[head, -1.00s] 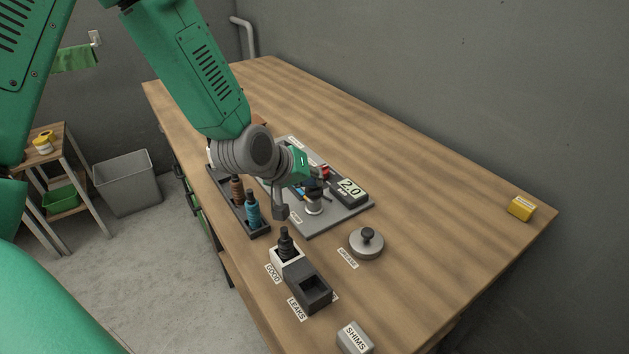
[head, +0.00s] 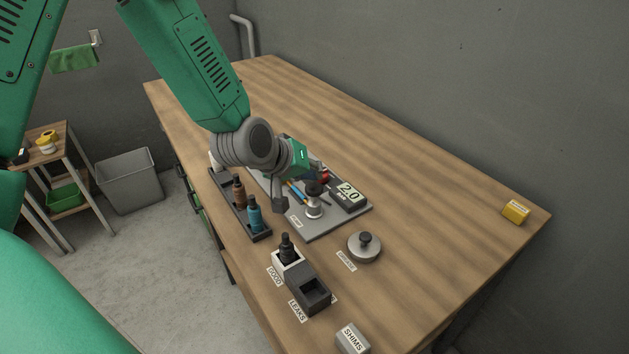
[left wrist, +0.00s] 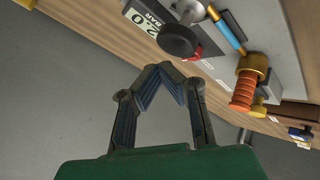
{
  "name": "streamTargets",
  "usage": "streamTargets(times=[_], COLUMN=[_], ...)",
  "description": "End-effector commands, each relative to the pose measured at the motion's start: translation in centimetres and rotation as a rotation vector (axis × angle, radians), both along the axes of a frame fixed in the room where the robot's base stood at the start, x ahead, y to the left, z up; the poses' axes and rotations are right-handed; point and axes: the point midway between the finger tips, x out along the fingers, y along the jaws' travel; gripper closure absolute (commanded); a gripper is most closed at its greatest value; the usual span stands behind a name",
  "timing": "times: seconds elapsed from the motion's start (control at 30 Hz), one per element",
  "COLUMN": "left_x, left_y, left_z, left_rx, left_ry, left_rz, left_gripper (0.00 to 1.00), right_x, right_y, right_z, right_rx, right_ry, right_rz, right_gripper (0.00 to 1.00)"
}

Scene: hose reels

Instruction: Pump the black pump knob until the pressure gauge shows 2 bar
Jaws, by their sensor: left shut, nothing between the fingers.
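The pressure gauge (head: 349,194) on the grey plate reads 2.0; it also shows upside down in the left wrist view (left wrist: 143,18), with "BAR" on it. The black pump knob (head: 314,188) sits on top of a silver pump body beside the gauge. In the left wrist view the knob (left wrist: 178,41) is just beyond my fingertips, with a gap between. My left gripper (head: 280,204) is shut and empty, to the left of the knob in the head view; its fingers (left wrist: 166,70) meet at the tips in the wrist view. My right gripper is not in view.
A dark rack (head: 238,206) with brown and blue bottles stands left of the plate. In front are a white-and-black box pair (head: 307,291) labelled GOOD and LEAKS, a round metal piece (head: 365,248) with a black knob, and a SHIMS block (head: 353,339). The right tabletop is mostly clear.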

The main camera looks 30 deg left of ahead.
Motion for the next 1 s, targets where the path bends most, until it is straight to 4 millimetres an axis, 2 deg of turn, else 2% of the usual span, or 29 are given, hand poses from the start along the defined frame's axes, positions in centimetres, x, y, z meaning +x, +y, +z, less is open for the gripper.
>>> streamTargets(times=[0.3,0.8,1.0], left_x=[0.0,0.0,0.0], left_y=[0.0,0.0,0.0], left_z=[0.2,4.9,5.0], left_rx=[0.0,0.0,0.0], left_ry=[-0.001,-0.001,0.0], left_rz=[0.001,0.001,0.0], left_gripper=[1.0,1.0,1.0], right_x=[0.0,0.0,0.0], right_y=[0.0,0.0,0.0], right_z=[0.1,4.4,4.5], right_rx=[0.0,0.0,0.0], right_ry=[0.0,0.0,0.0], right_rz=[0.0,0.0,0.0], right_gripper=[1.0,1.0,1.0])
